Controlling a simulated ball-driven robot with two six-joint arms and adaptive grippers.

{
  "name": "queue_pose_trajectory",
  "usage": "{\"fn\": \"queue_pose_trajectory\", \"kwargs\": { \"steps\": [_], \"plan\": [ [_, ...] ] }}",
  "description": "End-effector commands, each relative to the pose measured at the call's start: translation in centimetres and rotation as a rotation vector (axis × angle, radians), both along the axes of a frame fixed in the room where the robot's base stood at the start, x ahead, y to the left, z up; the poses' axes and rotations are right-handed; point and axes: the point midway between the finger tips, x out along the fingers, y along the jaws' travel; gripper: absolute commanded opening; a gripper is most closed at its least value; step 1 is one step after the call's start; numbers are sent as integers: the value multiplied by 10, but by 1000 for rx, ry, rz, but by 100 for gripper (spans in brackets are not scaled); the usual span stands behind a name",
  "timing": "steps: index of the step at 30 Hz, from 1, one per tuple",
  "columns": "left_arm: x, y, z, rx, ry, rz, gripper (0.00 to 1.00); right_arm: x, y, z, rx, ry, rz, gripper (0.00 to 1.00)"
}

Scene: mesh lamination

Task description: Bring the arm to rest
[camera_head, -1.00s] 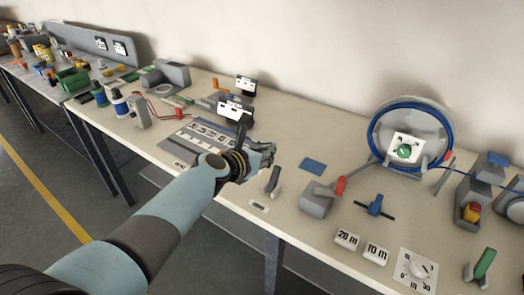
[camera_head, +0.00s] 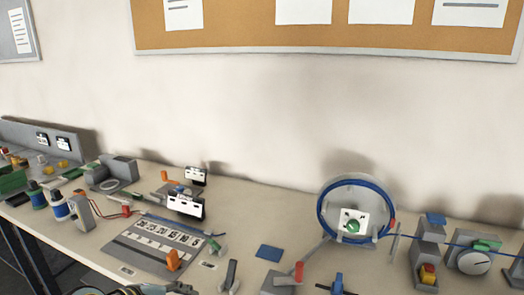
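Part of my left arm and gripper (camera_head: 172,290) shows at the very bottom edge, left of the middle, low in front of the bench's grey labelled board (camera_head: 125,243). The frame edge cuts it off and its fingertips are not clear, so I cannot tell whether it is open or shut. I see nothing held in it. My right gripper is not in view.
On the bench (camera_head: 250,225) stand a blue-rimmed wheel (camera_head: 322,212), a grey block with a red handle (camera_head: 282,283), a box with a red-yellow button (camera_head: 428,275) and a round dial (camera_head: 474,262). A cork board (camera_head: 300,38) hangs above.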

Motion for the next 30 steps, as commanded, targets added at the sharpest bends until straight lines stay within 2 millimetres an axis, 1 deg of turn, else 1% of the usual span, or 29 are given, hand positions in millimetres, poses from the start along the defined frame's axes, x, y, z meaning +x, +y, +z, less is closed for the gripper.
{"fn": "queue_pose_trajectory", "kwargs": {
  "steps": [1,3,6,9,12,21,22,24,29,30],
  "plan": [
    [-32,13,4,171,-23,-135,0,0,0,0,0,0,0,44],
    [-69,29,9,387,-39,-319,0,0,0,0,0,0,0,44],
    [-110,50,20,616,-41,-526,0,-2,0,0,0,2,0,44],
    [-144,68,32,784,-29,-691,0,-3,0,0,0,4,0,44],
    [-172,83,45,914,-11,-831,0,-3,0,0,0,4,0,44],
    [-241,121,88,1183,64,-1174,0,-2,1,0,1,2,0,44],
    [-245,124,87,1196,72,-1196,0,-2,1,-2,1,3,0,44],
    [-238,124,58,1184,78,-1192,0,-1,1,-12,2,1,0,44],
    [-231,127,7,1175,89,-1193,0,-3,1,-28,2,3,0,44],
    [-230,128,-6,1171,93,-1195,0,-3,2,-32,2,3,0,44]
  ]
}}
